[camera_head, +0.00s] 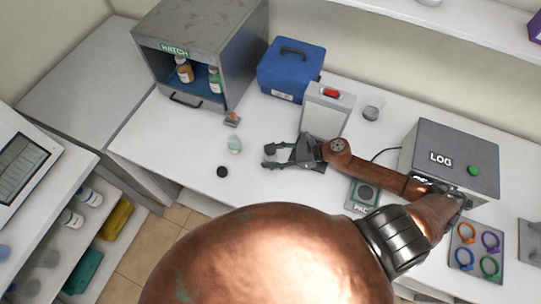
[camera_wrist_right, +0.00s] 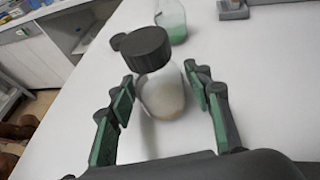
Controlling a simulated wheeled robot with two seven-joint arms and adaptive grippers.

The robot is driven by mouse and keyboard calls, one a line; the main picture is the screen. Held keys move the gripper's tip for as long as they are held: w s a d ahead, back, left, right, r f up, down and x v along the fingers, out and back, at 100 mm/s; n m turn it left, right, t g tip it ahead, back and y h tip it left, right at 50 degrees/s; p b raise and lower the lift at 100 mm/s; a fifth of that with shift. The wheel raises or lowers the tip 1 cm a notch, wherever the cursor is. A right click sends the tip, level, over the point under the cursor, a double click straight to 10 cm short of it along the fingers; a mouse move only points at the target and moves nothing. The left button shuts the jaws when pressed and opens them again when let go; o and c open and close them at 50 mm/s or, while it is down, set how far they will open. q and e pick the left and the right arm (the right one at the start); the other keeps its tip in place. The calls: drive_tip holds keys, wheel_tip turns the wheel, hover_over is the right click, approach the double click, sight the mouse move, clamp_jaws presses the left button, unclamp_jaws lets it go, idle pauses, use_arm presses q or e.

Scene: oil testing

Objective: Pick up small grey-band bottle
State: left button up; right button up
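A small bottle (camera_wrist_right: 163,95) with a black cap and a pale grey-white body stands on the white table in the right wrist view. Whether its pale part is a grey band is hard to tell. My right gripper (camera_wrist_right: 160,98) is open, with its green-padded fingers on either side of the bottle and small gaps showing. In the head view my right gripper (camera_head: 272,156) is low over the middle of the table; the bottle is small and partly hidden there. My left gripper is not in view.
A clear vessel with green liquid (camera_wrist_right: 172,20) stands just beyond the bottle. Behind are the hatch cabinet (camera_head: 240,50), a blue box (camera_head: 290,68) and a white device (camera_head: 325,112). The LOG box (camera_head: 455,160) stands right.

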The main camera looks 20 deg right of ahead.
sight(270, 148)
drive_tip(key=c, duration=0.8)
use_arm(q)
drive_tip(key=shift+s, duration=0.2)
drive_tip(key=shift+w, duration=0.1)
use_arm(e)
drive_tip(key=shift+r, duration=0.1)
drive_tip(key=shift+r, duration=0.35)
wheel_tip(270, 148, up, 9)
drive_tip(key=shift+f, duration=0.1)
use_arm(q)
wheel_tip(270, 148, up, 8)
drive_tip(key=p, duration=0.7)
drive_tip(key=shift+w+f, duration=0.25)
use_arm(e)
wheel_tip(270, 148, up, 12)
drive_tip(key=shift+r, duration=0.2)
